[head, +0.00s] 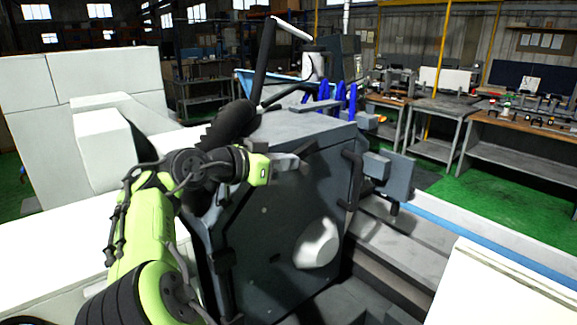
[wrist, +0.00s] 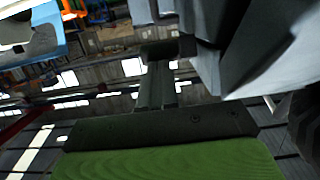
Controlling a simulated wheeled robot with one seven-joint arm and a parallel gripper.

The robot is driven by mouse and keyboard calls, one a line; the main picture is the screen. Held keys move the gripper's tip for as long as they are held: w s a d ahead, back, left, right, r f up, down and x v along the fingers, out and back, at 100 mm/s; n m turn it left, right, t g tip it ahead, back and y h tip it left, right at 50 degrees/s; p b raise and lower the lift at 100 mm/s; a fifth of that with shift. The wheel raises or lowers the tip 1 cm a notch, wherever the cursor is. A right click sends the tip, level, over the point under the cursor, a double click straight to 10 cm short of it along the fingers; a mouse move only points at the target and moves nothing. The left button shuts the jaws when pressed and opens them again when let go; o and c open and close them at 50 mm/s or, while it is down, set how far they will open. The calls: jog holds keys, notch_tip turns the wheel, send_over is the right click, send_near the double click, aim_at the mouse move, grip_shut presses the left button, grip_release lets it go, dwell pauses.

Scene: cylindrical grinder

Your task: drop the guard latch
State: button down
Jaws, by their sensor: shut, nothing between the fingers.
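The grinder's dark grey wheel housing (head: 285,215) stands in the middle of the head view. A dark upright handle-like part (head: 352,180) sits at its right front edge; I cannot tell for certain whether this is the guard latch. My gripper (head: 303,156) is shut and empty in front of the housing's upper face, left of that part. In the wrist view my shut fingers (wrist: 157,75) point up the picture, with a grey machine part (wrist: 265,45) close on their right. Contact cannot be made out.
A tall black lever with a pale grip (head: 290,28) and blue nozzles (head: 338,98) rise above the housing. A grey box-shaped part (head: 388,172) juts out at right. White machine covers (head: 85,85) stand at left. Workbenches (head: 530,130) are farther back.

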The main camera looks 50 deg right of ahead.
notch_tip(320, 180, down, 3)
jog(key=h+b, duration=0.2)
jog(key=b, duration=0.1)
jog(key=shift+d+r, duration=0.15)
jog(key=shift+b, duration=0.6)
jog(key=shift+d+f, duration=0.15)
jog(key=shift+f, duration=0.1)
